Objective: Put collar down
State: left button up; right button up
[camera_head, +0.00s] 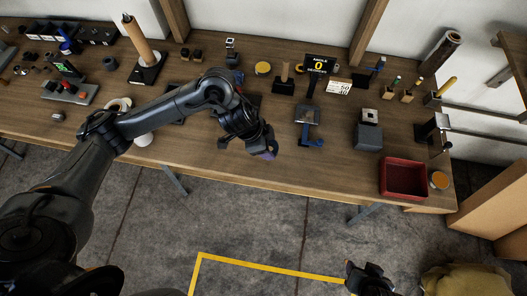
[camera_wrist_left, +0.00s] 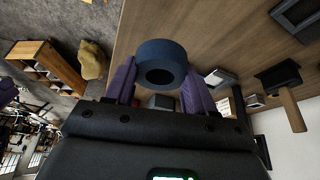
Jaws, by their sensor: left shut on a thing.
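The collar, a dark blue ring (camera_wrist_left: 160,49), sits between the two purple fingers of my left gripper (camera_wrist_left: 159,76) in the left wrist view. The fingers are shut on its sides and its round hole shows. In the head view my left gripper (camera_head: 266,151) is over the front part of the wooden workbench (camera_head: 225,165). The collar is mostly hidden there by the gripper. I cannot tell its exact height above the bench. My right gripper (camera_head: 369,280) shows only as a dark shape at the bottom of the head view, away from the bench; its fingers are unclear.
A stand with a blue hook-shaped base (camera_head: 312,142) is right of my left gripper, in front of a black display (camera_head: 319,65). A grey block (camera_head: 368,136) and a red bin (camera_head: 403,180) are farther right. A wooden post (camera_head: 140,45) stands at back left.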

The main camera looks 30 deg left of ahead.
pick_arm(q)
jog(key=b, duration=0.3)
send_over(240, 153)
jog(key=f, duration=0.6)
jog(key=shift+s+a+f, duration=0.2)
jog(key=shift+s+f, duration=0.15)
jog(key=shift+a+f, duration=0.15)
jog(key=shift+a, duration=0.2)
jog(key=shift+f+b, duration=0.65)
jog(key=shift+f, duration=1.35)
jog(key=shift+f, duration=0.15)
jog(key=o, duration=1)
